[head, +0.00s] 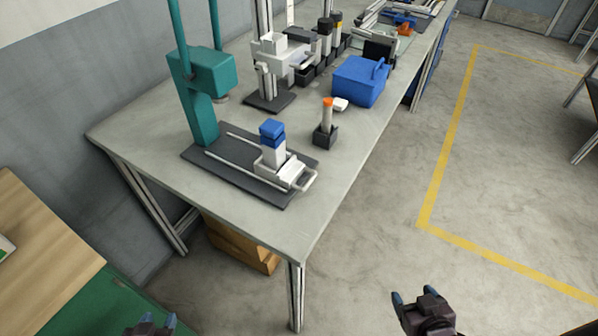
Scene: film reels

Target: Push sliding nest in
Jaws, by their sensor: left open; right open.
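The sliding nest (291,172) is a light block with a U-shaped handle at its front right. It sits on two rails over a dark base plate (236,178), near the plate's right end. A white piece with a blue top (272,133) stands upright in it. The teal press (203,95) rises at the plate's left end, apart from the nest. My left gripper (151,326) is at the bottom edge, partly cut off, open and empty. My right gripper (415,298) is open and empty over the floor, right of the table. Both are well away from the nest.
The grey table (225,218) also holds a dark holder with an orange-tipped tube (327,121), a blue box (359,81) and a white-grey machine (280,55). A wooden-topped green cabinet (45,240) is at lower left. A cardboard box (243,248) is under the table.

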